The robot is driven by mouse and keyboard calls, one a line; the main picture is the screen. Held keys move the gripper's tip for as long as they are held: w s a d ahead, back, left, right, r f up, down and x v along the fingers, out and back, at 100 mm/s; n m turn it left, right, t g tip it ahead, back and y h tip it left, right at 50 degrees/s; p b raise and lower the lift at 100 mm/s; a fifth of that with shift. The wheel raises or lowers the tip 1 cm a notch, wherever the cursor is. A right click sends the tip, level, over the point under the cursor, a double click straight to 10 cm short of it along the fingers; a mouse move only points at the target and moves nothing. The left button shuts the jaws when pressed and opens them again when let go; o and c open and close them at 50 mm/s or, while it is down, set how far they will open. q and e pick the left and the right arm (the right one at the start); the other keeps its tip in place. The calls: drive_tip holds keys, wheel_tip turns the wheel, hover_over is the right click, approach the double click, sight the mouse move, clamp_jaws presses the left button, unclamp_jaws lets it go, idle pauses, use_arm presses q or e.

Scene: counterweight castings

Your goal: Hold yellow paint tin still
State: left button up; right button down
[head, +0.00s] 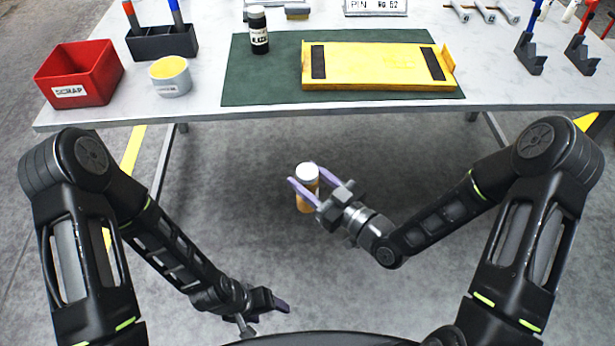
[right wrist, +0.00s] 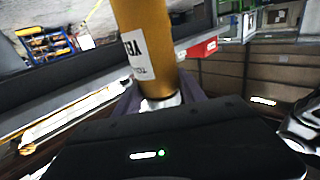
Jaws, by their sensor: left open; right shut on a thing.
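The yellow paint tin (head: 305,202) is a yellow-orange cylinder with a white top. It is upright or nearly so in the head view, in the air in front of the table. My right gripper (head: 302,172) is shut on it, one purple finger on each side. In the right wrist view the tin (right wrist: 148,40) fills the space between the fingers, and its white label shows the letters "YEL". My left gripper (head: 281,304) is low at the front, open and empty, well apart from the tin.
On the table (head: 205,108) are a red bin (head: 80,75), a pale pot with yellow inside (head: 170,77), a black pen holder (head: 162,43), a dark jar (head: 258,30) and a yellow tray (head: 375,65) on a green mat (head: 240,85).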

drive_tip(key=shift+r, duration=0.1)
drive_tip(key=w+d+r+m+t+h, duration=0.2)
drive_tip(key=w+d+r+m+h, duration=0.1)
drive_tip(key=d, duration=0.4)
drive_tip(key=w+d+r+m+t+h, duration=0.2)
drive_tip(key=w+d+r+m+h, duration=0.1)
drive_tip(key=w+d+m+h, duration=0.2)
drive_tip(key=w+d+h, duration=0.2)
drive_tip(key=d+h, duration=0.1)
drive_tip(key=shift+w+d+r+h, duration=0.25)
drive_tip(key=shift+w+r+h, duration=0.05)
drive_tip(key=shift+r, duration=0.1)
